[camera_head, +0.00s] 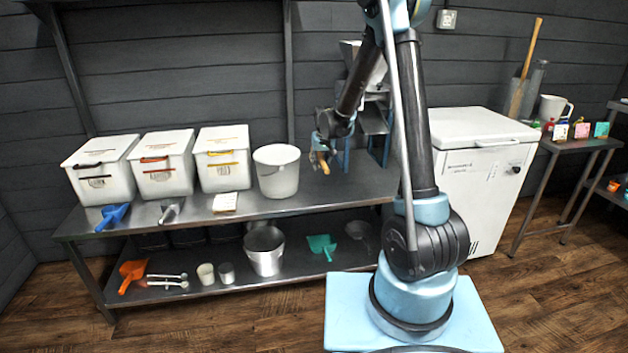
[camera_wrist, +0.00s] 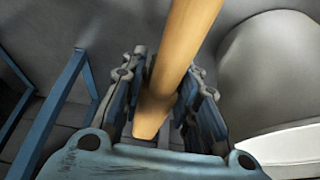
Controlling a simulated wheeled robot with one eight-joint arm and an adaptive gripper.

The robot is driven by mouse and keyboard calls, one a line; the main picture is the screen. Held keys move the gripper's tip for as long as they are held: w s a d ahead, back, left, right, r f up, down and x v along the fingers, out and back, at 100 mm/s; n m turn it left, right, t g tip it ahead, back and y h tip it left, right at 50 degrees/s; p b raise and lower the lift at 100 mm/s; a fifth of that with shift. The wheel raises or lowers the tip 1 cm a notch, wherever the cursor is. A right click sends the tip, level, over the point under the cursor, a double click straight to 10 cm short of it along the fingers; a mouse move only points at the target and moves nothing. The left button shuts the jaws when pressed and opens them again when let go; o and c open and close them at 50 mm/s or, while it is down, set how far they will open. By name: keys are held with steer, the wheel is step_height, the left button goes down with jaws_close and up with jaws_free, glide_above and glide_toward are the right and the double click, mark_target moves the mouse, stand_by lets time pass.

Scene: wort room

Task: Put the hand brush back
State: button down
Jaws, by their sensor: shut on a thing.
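My gripper (camera_head: 322,158) is above the upper steel shelf, between the white bucket and the blue-legged stand. It is shut on the hand brush, of which a plain light-wood handle (camera_wrist: 182,60) shows in the wrist view. The handle runs between the two fingers (camera_wrist: 160,110) and out of the top of that view. In the head view the hand brush (camera_head: 324,163) is only a small tan piece at the fingertips. Its bristles cannot be made out in either view.
The white bucket (camera_head: 277,171) stands left of my gripper; it fills the right of the wrist view (camera_wrist: 275,75). A blue-legged stand (camera_head: 346,160) is close on the other side. Lidded white bins (camera_head: 165,170), scoops and a metal bucket (camera_head: 264,252) occupy the steel shelves (camera_head: 300,199).

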steer(key=w, duration=0.1)
steer(key=a+r, duration=0.1)
steer(key=w, duration=0.1)
steer(key=shift+w+a+r, duration=0.25)
steer(key=shift+w+a, duration=0.05)
steer(key=shift+w, duration=0.05)
steer(key=shift+w+a+f, duration=0.15)
steer(key=shift+w, duration=0.05)
glide_toward(316, 182)
steer(key=shift+w+x, duration=0.1)
steer(key=shift+x, duration=1.25)
steer(key=shift+w+x, duration=0.15)
steer(key=shift+x, duration=1.2)
steer(key=shift+s+a+f, duration=0.1)
steer(key=shift+f, duration=0.3)
steer(key=c, duration=1.2)
jaws_free()
steer(key=shift+f, duration=0.15)
steer(key=shift+r, duration=0.2)
